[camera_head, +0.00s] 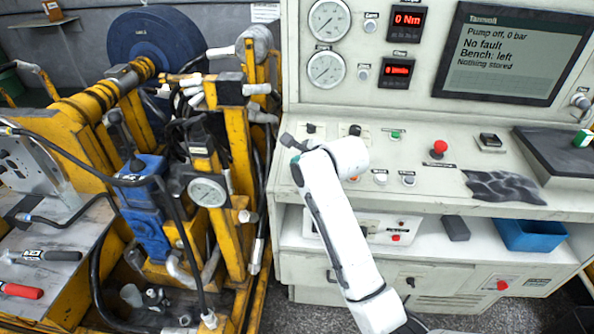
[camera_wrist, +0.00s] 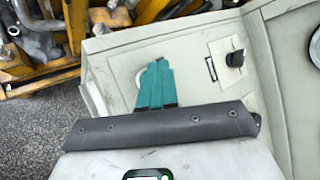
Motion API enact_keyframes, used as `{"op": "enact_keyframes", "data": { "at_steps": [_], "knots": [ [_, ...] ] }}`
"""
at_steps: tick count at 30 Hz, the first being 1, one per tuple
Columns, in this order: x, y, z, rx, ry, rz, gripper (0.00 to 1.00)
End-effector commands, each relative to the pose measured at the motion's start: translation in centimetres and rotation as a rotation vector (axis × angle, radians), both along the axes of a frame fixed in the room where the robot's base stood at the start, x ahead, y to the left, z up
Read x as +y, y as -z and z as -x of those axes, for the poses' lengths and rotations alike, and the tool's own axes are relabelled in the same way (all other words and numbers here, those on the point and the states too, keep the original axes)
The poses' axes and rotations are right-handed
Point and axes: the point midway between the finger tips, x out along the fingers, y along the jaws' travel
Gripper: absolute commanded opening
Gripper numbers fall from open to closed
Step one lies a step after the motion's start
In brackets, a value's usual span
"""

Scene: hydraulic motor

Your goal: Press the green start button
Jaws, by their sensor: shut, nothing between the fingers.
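The green start button (camera_head: 395,134) is a small green button on the sloped control panel, left of the red mushroom button. It does not show in the wrist view. My gripper (camera_head: 296,158) is at the panel's left end, well left of the green button and apart from it. In the wrist view its teal fingers (camera_wrist: 156,85) are together with nothing between them, over the pale left part of the console. A black knob (camera_wrist: 236,59) on a light plate lies to their right. The screen (camera_head: 513,50) reads "Pump off, 0 bar", "No fault", "Bench: left", "Nothing stored".
The red mushroom button (camera_head: 439,147), a grey crumpled cloth (camera_head: 503,186) and a black pad (camera_head: 557,150) are on the console. A blue bin (camera_head: 530,234) sits on the lower shelf. The yellow rig (camera_head: 228,140) with hoses stands close left of my gripper.

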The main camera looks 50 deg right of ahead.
Motion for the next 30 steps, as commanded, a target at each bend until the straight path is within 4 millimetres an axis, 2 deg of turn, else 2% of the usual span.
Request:
{"op": "enact_keyframes", "data": {
  "at_steps": [30],
  "knots": [
    [-0.11, 1.10, -0.08, 0.001, 0.000, 0.000, 0.00]
  ]
}}
